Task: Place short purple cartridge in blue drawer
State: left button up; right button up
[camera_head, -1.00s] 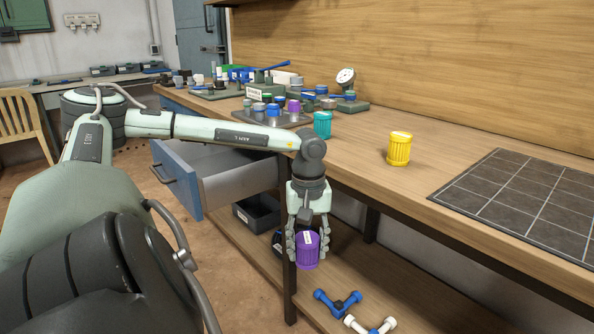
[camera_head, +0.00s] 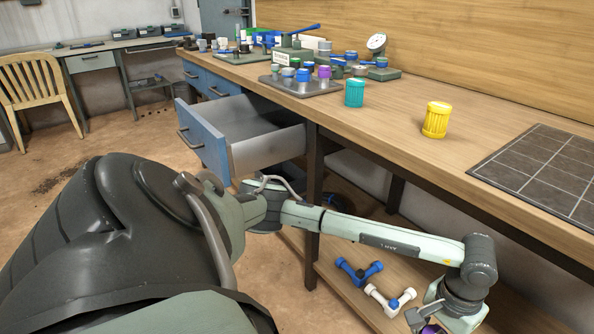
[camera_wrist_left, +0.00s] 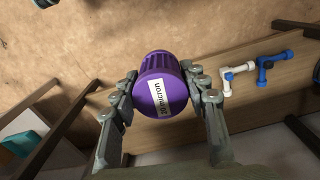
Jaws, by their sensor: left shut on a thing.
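The short purple cartridge (camera_wrist_left: 160,85) is held between the fingers of my left gripper (camera_wrist_left: 163,88) in the left wrist view. It has a ribbed side and a white label reading "20 micron". In the head view only a sliver of the purple cartridge (camera_head: 432,329) shows at the bottom edge, beside the left gripper (camera_head: 420,318), low in front of the workbench. The blue drawer (camera_head: 203,138) is pulled open under the bench, left of the middle, and the visible part of its inside looks empty. My right gripper is not in view.
A teal cartridge (camera_head: 355,93) and a yellow cartridge (camera_head: 436,120) stand on the bench (camera_head: 400,130). A dark gridded mat (camera_head: 540,170) lies at the right. Blue and white pipe fittings (camera_head: 358,271) rest on the lower shelf. A bench leg (camera_head: 314,180) stands beside the drawer.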

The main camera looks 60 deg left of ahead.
aim_at(226, 132)
jog(key=k+j, duration=0.15)
jog(key=j, duration=0.3)
jog(key=k+j, duration=0.2)
jog(key=j, duration=0.25)
jog(key=k+j, duration=0.15)
jog(key=j, duration=0.3)
jog(key=k+j+z, duration=0.1)
jog(key=j, duration=0.35)
jog(key=k+j, duration=0.25)
jog(key=j, duration=0.2)
jog(key=k+j, duration=0.2)
jog(key=j, duration=0.2)
jog(key=k+j, duration=0.2)
jog(key=j, duration=0.25)
jog(key=k+j+z, duration=0.1)
jog(key=j, duration=0.35)
jog(key=k, duration=0.1)
